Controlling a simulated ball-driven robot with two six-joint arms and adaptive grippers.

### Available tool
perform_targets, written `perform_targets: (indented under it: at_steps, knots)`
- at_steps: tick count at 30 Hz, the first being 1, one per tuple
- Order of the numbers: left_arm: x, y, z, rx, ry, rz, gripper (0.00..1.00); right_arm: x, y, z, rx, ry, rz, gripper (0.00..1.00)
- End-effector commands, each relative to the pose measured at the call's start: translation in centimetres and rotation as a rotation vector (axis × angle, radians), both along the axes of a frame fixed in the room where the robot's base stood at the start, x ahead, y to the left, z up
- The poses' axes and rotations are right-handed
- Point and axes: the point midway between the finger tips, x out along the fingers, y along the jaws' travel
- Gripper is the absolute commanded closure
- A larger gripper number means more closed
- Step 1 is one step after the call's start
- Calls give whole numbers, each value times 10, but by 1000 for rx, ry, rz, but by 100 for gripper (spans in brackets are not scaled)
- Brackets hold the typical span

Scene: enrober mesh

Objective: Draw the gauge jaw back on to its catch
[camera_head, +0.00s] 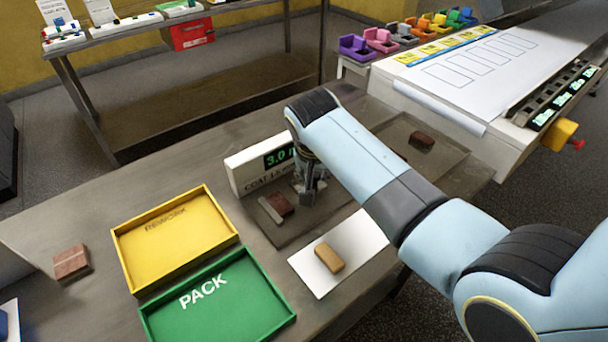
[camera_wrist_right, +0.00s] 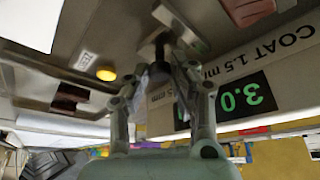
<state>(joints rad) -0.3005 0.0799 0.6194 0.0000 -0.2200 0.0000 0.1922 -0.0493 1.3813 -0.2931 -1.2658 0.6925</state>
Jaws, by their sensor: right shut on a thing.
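The gauge (camera_head: 245,172) is a white box reading 3.0 on its green display. It also shows upside down in the wrist view (camera_wrist_right: 285,58). In front of it a brown piece (camera_head: 281,203) lies against a pale bar (camera_head: 269,210). My right gripper (camera_head: 309,196) points down just right of this piece, close to the gauge. In the wrist view its fingers (camera_wrist_right: 163,66) are shut on a part at the gauge, taken to be the jaw. The fingers and arm hide most of the jaw, and I cannot make out the catch. My left gripper is not in view.
A yellow REWORK tray (camera_head: 122,249) and a green PACK tray (camera_head: 152,325) stand at the left. A tan piece (camera_head: 330,257) lies on white paper (camera_head: 362,241). Brown pieces lie at far left (camera_head: 71,262) and beyond my arm (camera_head: 422,141). A white-topped machine (camera_head: 480,80) stands behind.

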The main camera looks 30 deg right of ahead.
Motion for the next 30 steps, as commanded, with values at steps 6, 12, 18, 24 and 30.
perform_targets:
  at_steps: [6, 12, 18, 24, 30]
  knots:
    - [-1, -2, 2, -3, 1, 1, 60, 3, -13, 2, -6, -3, 0, 100]
    - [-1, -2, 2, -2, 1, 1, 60, 3, -14, 2, -9, -5, -1, 74]
    - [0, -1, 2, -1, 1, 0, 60, 2, -13, 2, -6, -3, -1, 55]
    - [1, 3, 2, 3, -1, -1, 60, 2, -12, 2, -4, -2, -1, 55]
    - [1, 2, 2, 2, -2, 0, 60, -4, -7, 20, -3, -5, -1, 55]
